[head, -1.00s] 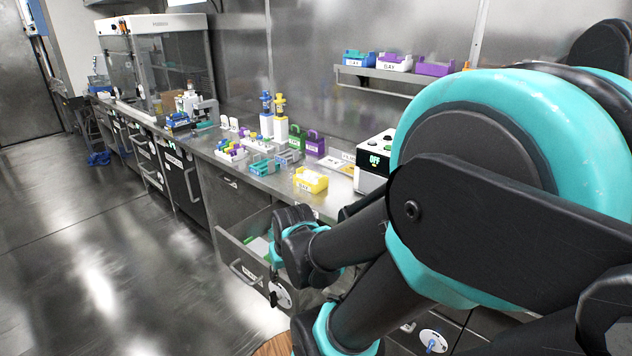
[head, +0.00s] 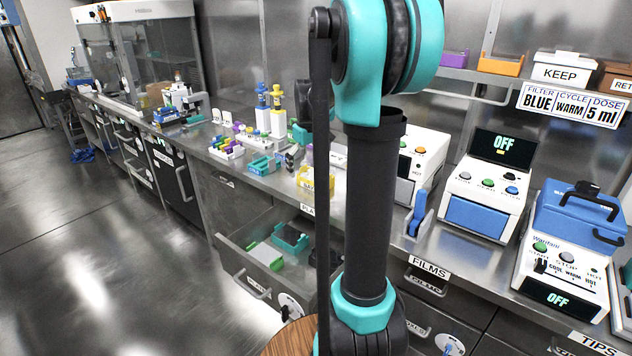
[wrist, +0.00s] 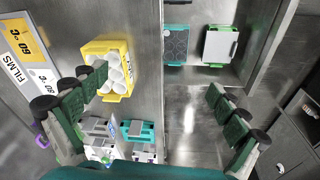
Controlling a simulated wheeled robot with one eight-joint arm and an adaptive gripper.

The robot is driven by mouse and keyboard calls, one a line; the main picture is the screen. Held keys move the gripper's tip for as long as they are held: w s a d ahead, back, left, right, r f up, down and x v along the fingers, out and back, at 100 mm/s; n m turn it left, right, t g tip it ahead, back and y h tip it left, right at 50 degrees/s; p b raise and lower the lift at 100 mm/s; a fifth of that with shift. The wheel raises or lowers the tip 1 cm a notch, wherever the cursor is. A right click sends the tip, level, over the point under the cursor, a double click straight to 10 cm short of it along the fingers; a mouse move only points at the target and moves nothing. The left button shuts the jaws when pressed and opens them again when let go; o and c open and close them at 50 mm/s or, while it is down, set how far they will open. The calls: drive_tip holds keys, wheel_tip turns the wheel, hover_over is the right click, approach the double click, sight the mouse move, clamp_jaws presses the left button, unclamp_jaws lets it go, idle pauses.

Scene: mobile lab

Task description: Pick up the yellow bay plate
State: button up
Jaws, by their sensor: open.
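A yellow plate-like holder (wrist: 128,62) with white round wells sits on the steel counter, at the upper left of the wrist view. In the head view the yellow holder (head: 305,179) is partly hidden behind my arm. My gripper (wrist: 158,82) is open and empty, its dark green fingers wide apart. The left finger overlaps the holder's left edge in the picture; the right finger shows over the open drawer side. I cannot tell the height of the fingers above the holder.
An open drawer (head: 238,256) below the counter holds a teal-edged dark plate (head: 290,238) and a green-edged pale plate (head: 265,256). A teal rack (head: 264,165) and other racks stand near the yellow holder. Machines reading OFF (head: 490,185) stand to the right.

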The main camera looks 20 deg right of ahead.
sight(316, 175)
drive_tip(key=w+d+r+n+g, duration=0.3)
drive_tip(key=w+d, duration=0.4)
drive_tip(key=w, duration=0.6)
drive_tip(key=shift+t, duration=0.7)
wheel_tip(316, 175, down, 16)
drive_tip(key=shift+d+r, duration=0.1)
drive_tip(key=shift+r, duration=0.05)
drive_tip(key=c, duration=1.3)
drive_tip(key=shift+r, duration=0.1)
